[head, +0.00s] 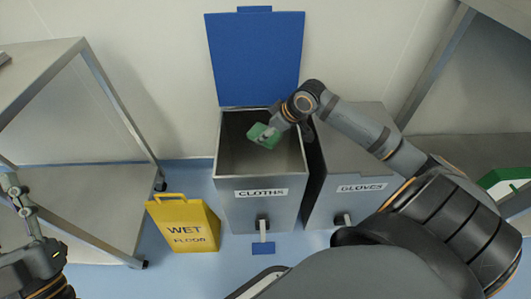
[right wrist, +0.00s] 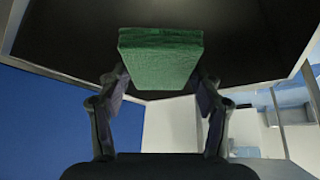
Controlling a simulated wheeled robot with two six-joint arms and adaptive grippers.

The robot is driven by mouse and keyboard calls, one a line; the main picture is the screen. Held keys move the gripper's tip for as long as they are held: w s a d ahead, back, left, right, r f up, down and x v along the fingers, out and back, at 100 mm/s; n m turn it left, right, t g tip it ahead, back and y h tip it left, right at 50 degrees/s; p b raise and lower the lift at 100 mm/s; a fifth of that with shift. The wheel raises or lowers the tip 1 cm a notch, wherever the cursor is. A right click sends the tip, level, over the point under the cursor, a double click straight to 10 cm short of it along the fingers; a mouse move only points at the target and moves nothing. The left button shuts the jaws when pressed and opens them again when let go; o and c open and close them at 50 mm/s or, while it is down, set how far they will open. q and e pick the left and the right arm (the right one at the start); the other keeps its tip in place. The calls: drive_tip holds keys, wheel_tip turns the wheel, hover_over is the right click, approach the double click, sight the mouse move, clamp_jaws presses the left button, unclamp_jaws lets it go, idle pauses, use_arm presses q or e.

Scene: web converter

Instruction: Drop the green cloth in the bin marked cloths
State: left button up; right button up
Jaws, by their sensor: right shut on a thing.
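The green cloth (head: 263,135) is a folded pad held over the open mouth of the bin marked CLOTHS (head: 231,205). The bin's blue lid (head: 255,58) stands raised against the wall. My right gripper (head: 269,137) is shut on the cloth; in the right wrist view the cloth (right wrist: 160,58) sits between its two fingers (right wrist: 158,85), with the dark bin interior behind it. Whether the cloth is below the rim I cannot tell. My left gripper (head: 17,195) is at the far left, partly in view, and its finger opening is unclear.
A bin marked GLOVES (head: 350,150) with its grey lid shut stands right beside the cloths bin. A yellow WET FLOOR sign (head: 183,224) stands on the blue floor to the left. Metal shelving stands left (head: 75,130) and right.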

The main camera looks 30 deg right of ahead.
drive_tip(key=o, duration=1.1)
wheel_tip(320, 180, up, 10)
